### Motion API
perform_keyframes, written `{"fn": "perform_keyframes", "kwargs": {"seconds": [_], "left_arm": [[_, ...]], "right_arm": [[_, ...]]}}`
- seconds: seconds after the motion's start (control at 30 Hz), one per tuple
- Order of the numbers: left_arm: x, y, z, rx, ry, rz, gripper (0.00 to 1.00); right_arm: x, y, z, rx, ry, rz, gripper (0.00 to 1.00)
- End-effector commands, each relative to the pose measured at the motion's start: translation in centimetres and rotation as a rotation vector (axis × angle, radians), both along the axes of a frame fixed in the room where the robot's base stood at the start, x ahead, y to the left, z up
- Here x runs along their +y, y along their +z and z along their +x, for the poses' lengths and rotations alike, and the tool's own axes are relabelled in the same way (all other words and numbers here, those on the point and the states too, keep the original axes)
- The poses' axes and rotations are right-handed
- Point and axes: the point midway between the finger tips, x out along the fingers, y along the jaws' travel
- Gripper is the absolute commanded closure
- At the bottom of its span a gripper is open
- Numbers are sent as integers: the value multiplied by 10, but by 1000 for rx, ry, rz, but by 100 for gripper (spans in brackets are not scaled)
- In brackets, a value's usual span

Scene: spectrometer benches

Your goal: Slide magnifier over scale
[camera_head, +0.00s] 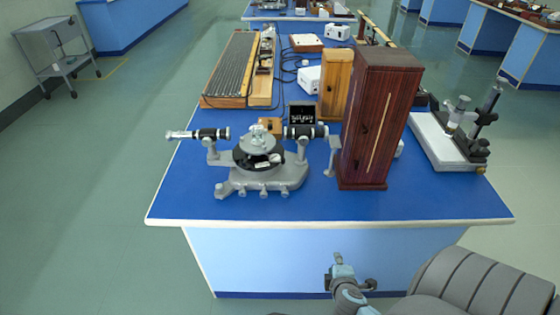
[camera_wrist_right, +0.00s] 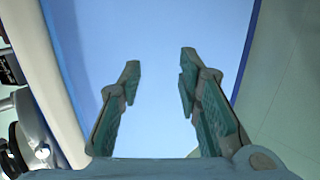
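A grey spectrometer (camera_head: 262,182) stands at the front of the blue bench, with a dark round disc (camera_head: 257,152) in its middle and tubes at its left and right. I cannot make out a magnifier or a scale for certain at this size. My right gripper (camera_head: 338,260) is low in front of the bench's front panel, well apart from the spectrometer. In the right wrist view my right gripper (camera_wrist_right: 160,68) has its two fingers spread, with nothing between them and the light blue panel behind. My left gripper is not in view.
A tall dark red wooden case (camera_head: 376,125) stands right of the spectrometer, with a lighter wooden case (camera_head: 335,85) behind it. A white-based instrument (camera_head: 440,145) sits at the right edge. The bench's front left corner (camera_head: 185,200) is clear.

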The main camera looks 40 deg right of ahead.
Motion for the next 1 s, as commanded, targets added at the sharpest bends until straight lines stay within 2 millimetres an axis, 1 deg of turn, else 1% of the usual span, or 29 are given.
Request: {"fn": "perform_keyframes", "kwargs": {"seconds": [0.03, 0.07, 0.1, 0.13, 0.17, 0.2, 0.23, 0.3, 0.4, 0.5, 0.57, 0.67, 0.77, 0.9, 1.0], "left_arm": [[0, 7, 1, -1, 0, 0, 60], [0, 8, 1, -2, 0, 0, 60], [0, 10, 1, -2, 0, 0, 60], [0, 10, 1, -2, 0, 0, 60], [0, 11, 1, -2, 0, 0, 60], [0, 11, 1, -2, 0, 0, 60], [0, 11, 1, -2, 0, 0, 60], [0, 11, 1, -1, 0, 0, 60], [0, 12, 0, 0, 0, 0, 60], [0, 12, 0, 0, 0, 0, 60], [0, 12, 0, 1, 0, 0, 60], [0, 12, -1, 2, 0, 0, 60], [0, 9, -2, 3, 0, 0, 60], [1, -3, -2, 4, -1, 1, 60], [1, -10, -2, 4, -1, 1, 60]], "right_arm": [[-9, 55, 21, -58, 49, -127, 69], [-15, 85, 31, -86, 82, -217, 69], [-21, 122, 45, -116, 141, -353, 69], [-25, 149, 56, -128, 208, -481, 69], [-26, 171, 68, -128, 289, -621, 69], [-23, 190, 81, -107, 405, -803, 69], [-19, 199, 91, -84, 494, -933, 69], [-7, 211, 107, -12, 685, -1202, 69], [8, 212, 120, 88, 881, -1475, 69], [13, 209, 129, 143, 969, -1599, 69], [12, 208, 136, 151, 980, -1616, 69], [9, 210, 157, 148, 975, -1614, 69], [4, 209, 186, 147, 974, -1611, 69], [-4, 206, 227, 146, 973, -1610, 69], [-7, 205, 248, 146, 974, -1608, 69]]}}
